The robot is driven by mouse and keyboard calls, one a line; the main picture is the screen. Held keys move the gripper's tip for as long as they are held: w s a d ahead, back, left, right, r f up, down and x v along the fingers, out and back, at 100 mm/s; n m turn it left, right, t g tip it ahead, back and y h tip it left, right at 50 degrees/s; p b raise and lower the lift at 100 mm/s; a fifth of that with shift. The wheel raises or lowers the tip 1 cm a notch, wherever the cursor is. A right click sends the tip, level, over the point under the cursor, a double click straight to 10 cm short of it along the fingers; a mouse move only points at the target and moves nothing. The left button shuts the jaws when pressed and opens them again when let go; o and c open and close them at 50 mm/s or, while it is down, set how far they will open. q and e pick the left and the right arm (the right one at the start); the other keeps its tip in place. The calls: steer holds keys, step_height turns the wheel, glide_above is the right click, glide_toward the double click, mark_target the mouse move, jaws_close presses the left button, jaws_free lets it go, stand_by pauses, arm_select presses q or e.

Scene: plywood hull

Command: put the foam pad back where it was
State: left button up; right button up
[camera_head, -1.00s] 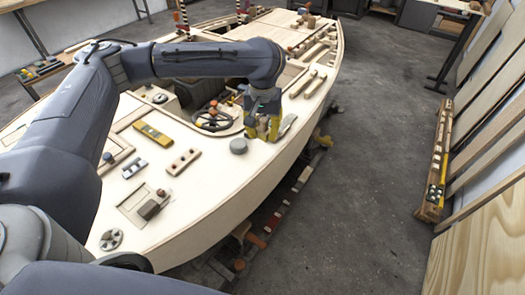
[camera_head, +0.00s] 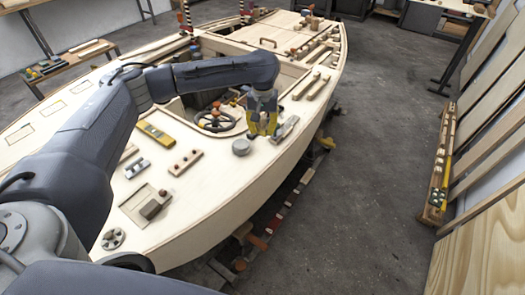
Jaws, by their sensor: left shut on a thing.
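My left gripper (camera_head: 262,125), with yellow fingers, points down at the right edge of the boat's deck. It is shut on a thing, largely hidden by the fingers. A flat light grey piece, which looks like the foam pad (camera_head: 287,126), shows just right of the fingers at deck level. I cannot tell for sure whether it touches the deck. My right gripper is out of view.
A round grey part (camera_head: 241,147) lies left of the fingers, and a steering wheel (camera_head: 215,121) stands beyond it. A yellow tool (camera_head: 156,133), a wooden strip (camera_head: 185,162) and a grey block (camera_head: 156,205) lie on the deck (camera_head: 205,195). The deck drops off at right.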

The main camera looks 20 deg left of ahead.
mark_target(262, 155)
arm_select(q)
steer(key=shift+f, duration=5.8)
steer(key=shift+f, duration=0.1)
steer(key=o, duration=1.1)
step_height(262, 155, up, 12)
steer(key=shift+d+r, duration=0.1)
steer(key=shift+r, duration=0.05)
